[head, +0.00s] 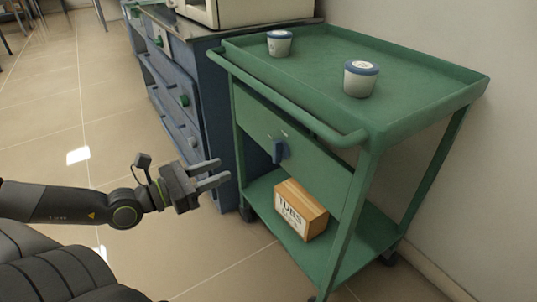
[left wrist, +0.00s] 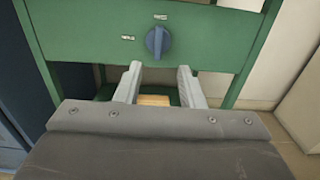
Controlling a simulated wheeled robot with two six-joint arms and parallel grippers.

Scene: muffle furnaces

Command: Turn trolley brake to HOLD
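The green trolley (head: 303,136) stands at the right in the head view. A blue brake knob (head: 280,152) sits on its front panel. In the left wrist view the knob (left wrist: 157,41) stands about upright, with two small white labels (left wrist: 144,28) above and to its left, too small to read. My left gripper (head: 224,172) is open and empty, in front of the panel and apart from the knob. In the left wrist view its fingers (left wrist: 158,77) are spread just below the knob. My right gripper is not in view.
Two lidded tubs (head: 360,79) stand on the trolley's top. A box marked TUBS (head: 300,210) lies on its lower shelf. A blue cabinet (head: 186,90) with a pale appliance (head: 245,10) on it stands to the left. The floor in front is clear.

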